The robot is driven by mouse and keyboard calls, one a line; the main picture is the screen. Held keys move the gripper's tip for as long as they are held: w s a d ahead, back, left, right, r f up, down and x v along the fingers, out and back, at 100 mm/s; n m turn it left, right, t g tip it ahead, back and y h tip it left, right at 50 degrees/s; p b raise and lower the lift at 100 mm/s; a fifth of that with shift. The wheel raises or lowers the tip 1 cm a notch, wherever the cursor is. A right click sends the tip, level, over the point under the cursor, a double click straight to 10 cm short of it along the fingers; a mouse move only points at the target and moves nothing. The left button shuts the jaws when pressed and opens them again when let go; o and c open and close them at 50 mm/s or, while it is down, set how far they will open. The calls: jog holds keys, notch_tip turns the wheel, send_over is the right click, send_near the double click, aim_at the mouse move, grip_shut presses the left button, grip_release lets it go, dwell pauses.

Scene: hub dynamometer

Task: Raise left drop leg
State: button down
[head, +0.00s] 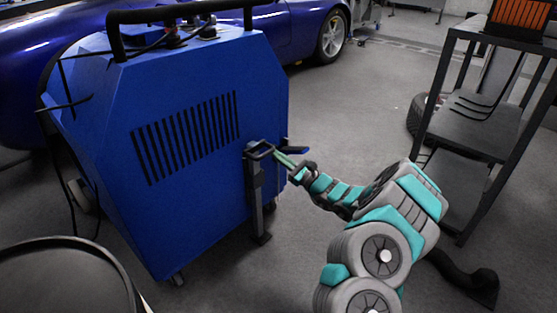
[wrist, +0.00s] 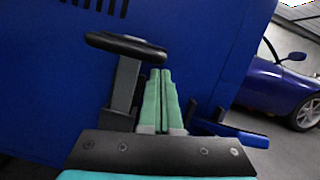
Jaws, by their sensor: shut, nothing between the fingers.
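The blue hub dynamometer (head: 190,190) stands on the floor at the left in the head view. On its near side is a dark drop leg (head: 256,200), upright, with a handle at its top and a foot low by the floor. The leg also shows in the wrist view (wrist: 125,85), its handle (wrist: 126,46) a flat dark bar. My gripper (head: 276,154) is at handle height, just right of the leg's top. In the wrist view its green fingers (wrist: 161,74) are together and empty, right of the post. I cannot tell whether they touch the leg.
A blue bar (wrist: 235,135) sticks out from the dynamometer right of my fingers. A dark shelf rack (head: 480,135) stands at the right. A round dark-topped object (head: 65,270) is at the lower left. A blue car (head: 310,30) is behind. The floor between dynamometer and rack is open.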

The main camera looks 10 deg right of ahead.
dwell(0.3)
notch_tip(320, 180, up, 9)
jog(key=p, duration=0.2)
jog(key=shift+f, duration=0.1)
dwell(0.3)
jog(key=s+d+f, duration=0.6)
jog(key=s, duration=0.1)
jog(key=shift+d+f, duration=0.15)
jog(key=shift+d, duration=0.2)
jog(key=shift+s, duration=0.1)
